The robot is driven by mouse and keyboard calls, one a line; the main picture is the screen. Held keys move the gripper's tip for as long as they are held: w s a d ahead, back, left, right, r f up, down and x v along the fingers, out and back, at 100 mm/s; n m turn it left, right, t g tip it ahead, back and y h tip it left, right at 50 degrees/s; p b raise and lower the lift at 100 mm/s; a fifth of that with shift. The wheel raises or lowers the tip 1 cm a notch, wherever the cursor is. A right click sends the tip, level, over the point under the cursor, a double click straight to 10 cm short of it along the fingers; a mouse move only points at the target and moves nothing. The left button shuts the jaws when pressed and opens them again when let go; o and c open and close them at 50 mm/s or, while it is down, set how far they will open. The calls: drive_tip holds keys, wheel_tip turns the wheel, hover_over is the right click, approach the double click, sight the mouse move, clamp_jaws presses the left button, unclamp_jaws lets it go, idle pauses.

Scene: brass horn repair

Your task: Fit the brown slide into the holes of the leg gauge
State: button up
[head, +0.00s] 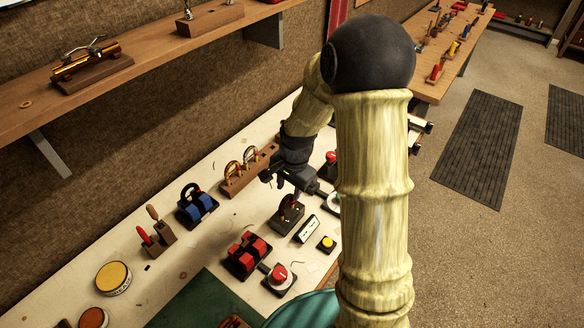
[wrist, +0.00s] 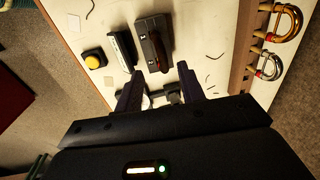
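The brown slide (wrist: 158,58) stands on the dark grey block that looks like the leg gauge (wrist: 148,28). In the head view the slide (head: 289,203) shows as a dark arch rising from the block's top (head: 286,222). I cannot tell how deep its legs sit in the holes. My gripper (wrist: 160,78) is open, its two fingers apart with nothing held between them. In the head view my gripper (head: 300,184) is just behind the slide, and its fingertips are hard to make out.
A wooden rack (head: 238,179) with brass and silver slides stands at the back, also in the wrist view (wrist: 244,75). A white-topped block (head: 307,229) and a yellow button (head: 327,243) are right of the gauge. A red-and-black fixture (head: 247,257) and red button (head: 279,275) are in front.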

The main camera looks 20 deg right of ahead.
wheel_tip(320, 180, up, 9)
drive_tip(key=s, duration=0.1)
drive_tip(key=shift+d+b, duration=0.35)
drive_tip(key=shift+b, duration=0.1)
idle(0.5)
drive_tip(key=s+a+f+n+t+h, duration=0.1)
drive_tip(key=s+f+n, duration=0.1)
drive_tip(key=s+n, duration=0.8)
drive_tip(key=s, duration=0.2)
drive_tip(key=shift+s+f+n, duration=0.25)
drive_tip(key=shift+s+n, duration=0.05)
drive_tip(key=shift+n, duration=0.1)
drive_tip(key=shift+c, duration=0.2)
idle(1.5)
